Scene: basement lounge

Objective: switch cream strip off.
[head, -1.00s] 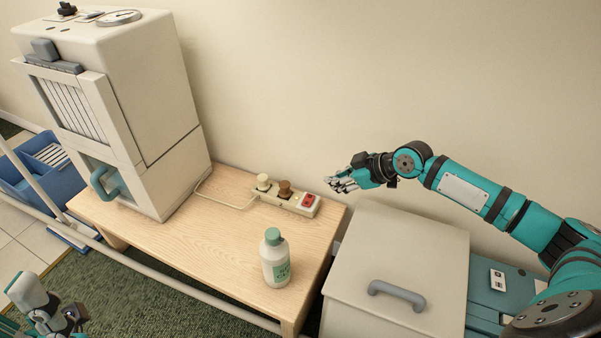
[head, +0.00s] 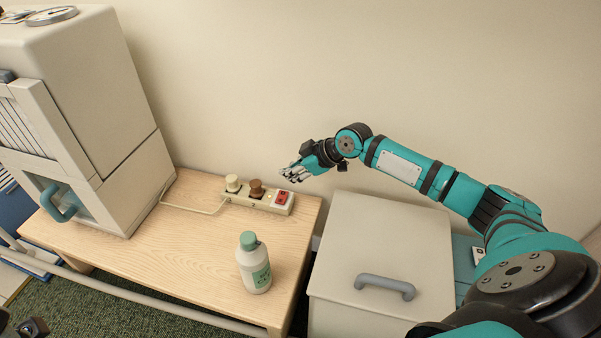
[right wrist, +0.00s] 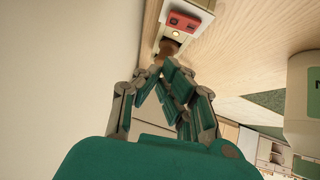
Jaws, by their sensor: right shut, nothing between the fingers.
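The cream power strip (head: 237,196) lies on the wooden table near the wall. A cream plug (head: 233,183) and a brown plug (head: 256,188) stand in it. Its red switch (head: 281,197) is at the right end. The strip (right wrist: 203,5) and red switch (right wrist: 183,21) also show at the top of the right wrist view. My right gripper (head: 288,174) is shut and empty, above and apart from the switch end; it also shows in the right wrist view (right wrist: 163,73). A small part of my left gripper (head: 32,328) shows at the lower left corner; its fingers are hidden.
A white bottle with a green cap (head: 254,268) stands at the table's (head: 180,240) front right. A large cream machine (head: 100,120) stands on the left. A cream lidded box (head: 385,240) is right of the table. The strip's cord runs left.

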